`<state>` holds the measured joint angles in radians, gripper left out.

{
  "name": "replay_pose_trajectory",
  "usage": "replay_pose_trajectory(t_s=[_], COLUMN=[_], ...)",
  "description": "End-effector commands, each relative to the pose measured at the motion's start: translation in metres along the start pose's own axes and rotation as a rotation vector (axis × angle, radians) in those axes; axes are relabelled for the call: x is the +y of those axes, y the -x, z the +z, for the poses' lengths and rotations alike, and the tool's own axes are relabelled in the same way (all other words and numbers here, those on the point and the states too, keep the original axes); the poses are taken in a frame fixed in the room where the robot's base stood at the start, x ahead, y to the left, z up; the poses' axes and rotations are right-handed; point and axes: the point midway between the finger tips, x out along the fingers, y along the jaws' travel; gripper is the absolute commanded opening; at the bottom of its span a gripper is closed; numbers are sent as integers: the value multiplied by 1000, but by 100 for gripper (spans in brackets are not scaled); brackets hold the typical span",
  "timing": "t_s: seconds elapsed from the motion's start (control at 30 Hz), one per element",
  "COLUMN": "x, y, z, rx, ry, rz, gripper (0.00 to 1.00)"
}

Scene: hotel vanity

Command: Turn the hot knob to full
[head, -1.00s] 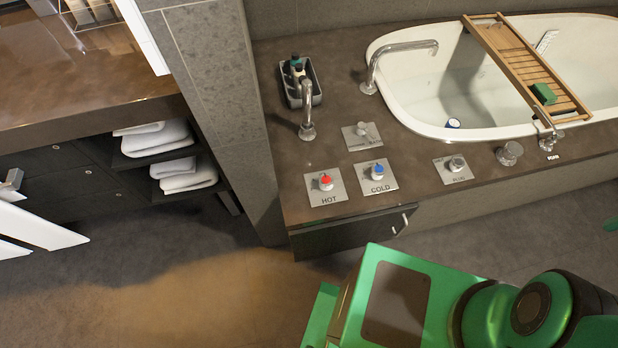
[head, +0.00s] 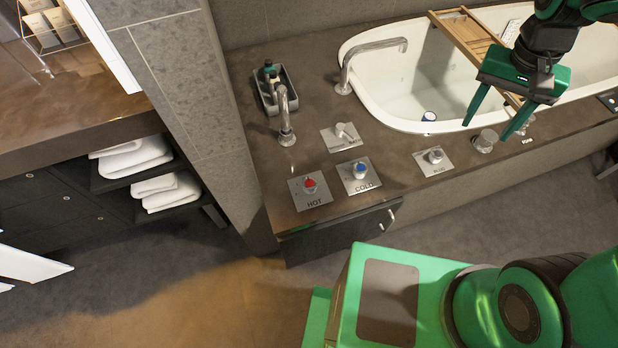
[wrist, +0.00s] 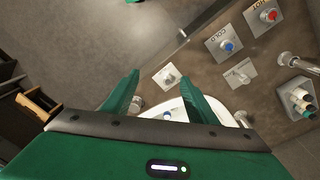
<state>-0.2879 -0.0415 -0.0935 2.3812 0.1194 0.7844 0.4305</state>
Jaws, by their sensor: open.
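The hot knob (head: 310,185) is a red-topped knob on a square metal plate marked HOT, at the front left of the brown tub deck. It also shows at the upper right of the wrist view (wrist: 268,15). The blue-topped cold knob (head: 360,170) sits just right of it. My gripper (head: 490,128) is open and empty, above the deck and tub edge at the right, well apart from the hot knob. In the wrist view its two green fingers (wrist: 181,98) point toward the deck, with nothing between them.
A plug knob (head: 435,156), a lever plate (head: 341,137) and a curved spout (head: 285,115) stand on the deck. A grey caddy (head: 262,96) holds bottles at the back. The white tub (head: 385,100) carries a wooden tray (head: 462,38). A tiled pillar (head: 190,100) bounds the left.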

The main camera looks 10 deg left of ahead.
Motion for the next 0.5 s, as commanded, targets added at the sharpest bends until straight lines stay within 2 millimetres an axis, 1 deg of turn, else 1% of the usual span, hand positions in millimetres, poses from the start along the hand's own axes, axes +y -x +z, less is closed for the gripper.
replay_pose_trajectory(t_s=[0.03, 0.07, 0.1, 0.13, 0.17, 0.2, 0.23, 0.27, 0.3, 0.37, 0.4, 0.47, 0.5], x=[-33, -51, -76, -96, -114, -140, -158, -176, -200, -232, -251, -276, -289], y=[-11, -17, -26, -32, -40, -49, -57, -65, -75, -90, -100, -114, -123], z=[1, 1, 4, 8, 12, 20, 27, 35, 48, 68, 83, 105, 118], rx=[-2, 2, 4, 6, 7, 7, 7, 7, 6, 1, -2, -8, -13], ry=[40, 56, 78, 93, 108, 129, 144, 158, 177, 203, 218, 238, 249], rz=[3, 1, -1, -4, -7, -12, -16, -20, -26, -35, -41, -50, -53], gripper=[52, 52, 52, 52, 52, 52, 52, 52, 52, 52, 52, 52, 52])
